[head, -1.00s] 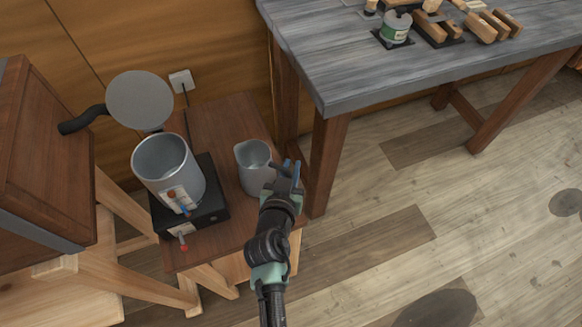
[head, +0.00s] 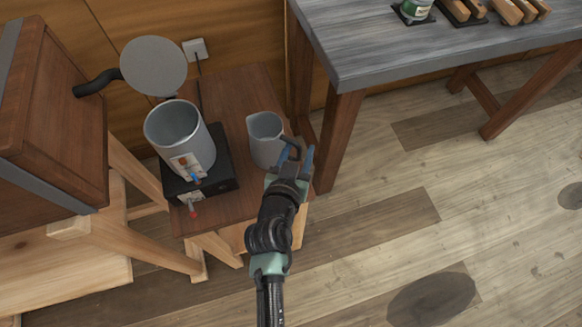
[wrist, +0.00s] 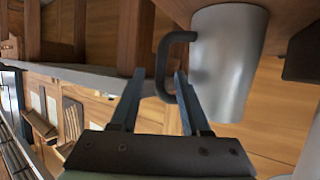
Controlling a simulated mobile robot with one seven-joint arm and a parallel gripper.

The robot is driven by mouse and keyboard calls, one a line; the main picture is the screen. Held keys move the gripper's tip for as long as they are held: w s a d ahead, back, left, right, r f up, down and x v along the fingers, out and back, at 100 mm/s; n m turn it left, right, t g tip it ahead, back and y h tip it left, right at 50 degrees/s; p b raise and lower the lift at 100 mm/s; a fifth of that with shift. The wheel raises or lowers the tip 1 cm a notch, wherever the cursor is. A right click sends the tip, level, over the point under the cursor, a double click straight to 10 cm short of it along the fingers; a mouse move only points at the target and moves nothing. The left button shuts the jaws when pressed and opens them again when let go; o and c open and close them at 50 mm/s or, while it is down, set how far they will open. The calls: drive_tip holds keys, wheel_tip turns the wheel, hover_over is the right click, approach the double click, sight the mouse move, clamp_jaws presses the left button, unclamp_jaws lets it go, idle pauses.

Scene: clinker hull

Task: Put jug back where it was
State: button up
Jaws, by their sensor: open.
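The grey metal jug (head: 264,138) stands upright on the small brown side table (head: 232,92), to the right of the black-based pot. My gripper (head: 300,158) is at the jug's right side, by its dark handle. In the wrist view the jug (wrist: 228,62) appears upside down, with its handle (wrist: 164,62) toward my gripper (wrist: 158,88). The two fingers are open, with the lower part of the handle between or just in front of them. I cannot tell whether a finger touches it.
A metal pot (head: 182,140) with a raised round lid (head: 153,66) stands on a black base (head: 215,180) left of the jug. A grey workbench (head: 420,45) stands close on the right. A wooden cabinet (head: 55,120) is at the left. The floor at right is clear.

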drive_tip(key=v, duration=0.8)
drive_tip(key=shift+s+a+r, duration=0.1)
drive_tip(key=shift+s+a, duration=0.05)
drive_tip(key=w+d+r+t, duration=0.1)
drive_tip(key=w+r+t, duration=0.15)
drive_tip(key=r, duration=0.85)
drive_tip(key=w+d+r+t, duration=0.15)
drive_tip(key=w+r, duration=0.25)
drive_tip(key=r, duration=0.7)
drive_tip(key=w+r+t, duration=0.3)
drive_tip(key=r, duration=0.8)
drive_tip(key=s+a+r+n+t+y, duration=0.1)
drive_tip(key=s+r+t, duration=0.2)
drive_tip(key=r, duration=1)
drive_tip(key=s+a+r+n+t+y, duration=0.1)
drive_tip(key=s+r+t, duration=0.3)
drive_tip(key=s+r, duration=0.4)
wheel_tip(320, 180, up, 6)
drive_tip(key=shift+r+n+y, duration=0.1)
drive_tip(key=shift+n+y, duration=0.3)
drive_tip(key=shift+y, duration=0.2)
